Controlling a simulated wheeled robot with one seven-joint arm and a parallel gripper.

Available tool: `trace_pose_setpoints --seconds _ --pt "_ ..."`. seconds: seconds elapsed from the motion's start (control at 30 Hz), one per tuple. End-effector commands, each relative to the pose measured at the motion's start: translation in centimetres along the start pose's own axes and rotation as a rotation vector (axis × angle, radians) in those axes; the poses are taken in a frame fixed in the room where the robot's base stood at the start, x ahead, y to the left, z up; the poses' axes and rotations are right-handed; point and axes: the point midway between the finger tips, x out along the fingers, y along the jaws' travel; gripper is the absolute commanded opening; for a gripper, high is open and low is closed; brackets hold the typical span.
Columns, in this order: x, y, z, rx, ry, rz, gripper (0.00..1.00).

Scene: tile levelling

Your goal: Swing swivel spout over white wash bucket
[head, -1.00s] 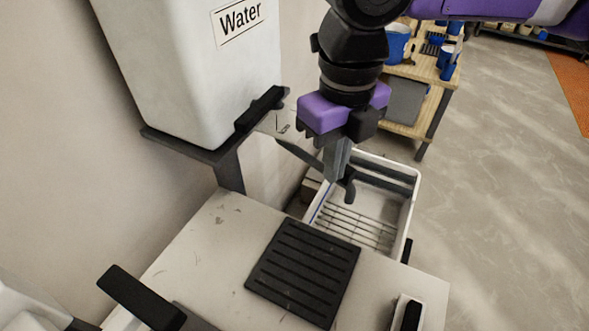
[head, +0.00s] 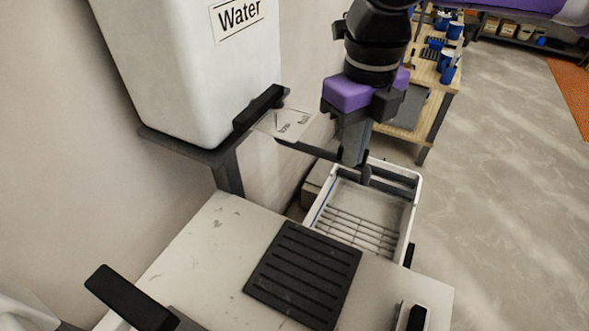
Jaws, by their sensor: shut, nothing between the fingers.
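The dark swivel spout (head: 308,149) reaches out to the right from under the white tank marked "Water" (head: 190,75). Its outer end passes by my fingers, and a short downturned tip seems to show just beyond them. My gripper (head: 353,160), with its purple body, is shut and empty, pointing down against or right beside the spout's outer part; I cannot tell whether they touch. A white rectangular tub (head: 411,213), likely the wash bucket, stands below and a little nearer, with wire bars inside. The spout's end appears above the tub's far part.
A pale worktop (head: 205,255) with a black slotted mat (head: 303,273) lies in front. A dark bracket (head: 229,178) carries the tank. A wooden table (head: 441,105) with blue cups stands behind. The floor at right is clear.

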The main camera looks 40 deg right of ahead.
Motion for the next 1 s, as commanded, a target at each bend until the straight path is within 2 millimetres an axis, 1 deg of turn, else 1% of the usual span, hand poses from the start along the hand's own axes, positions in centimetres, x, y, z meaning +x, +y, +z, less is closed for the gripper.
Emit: trace_pose_setpoints --seconds 0.13,0.47,1.0 --pt "0.0 -0.5 0.1 0.001 0.0 0.0 0.0" --pt "0.0 -0.6 0.2 0.001 0.0 0.0 0.0" --pt "0.1 -4.0 2.2 0.003 0.0 -0.001 0.0"
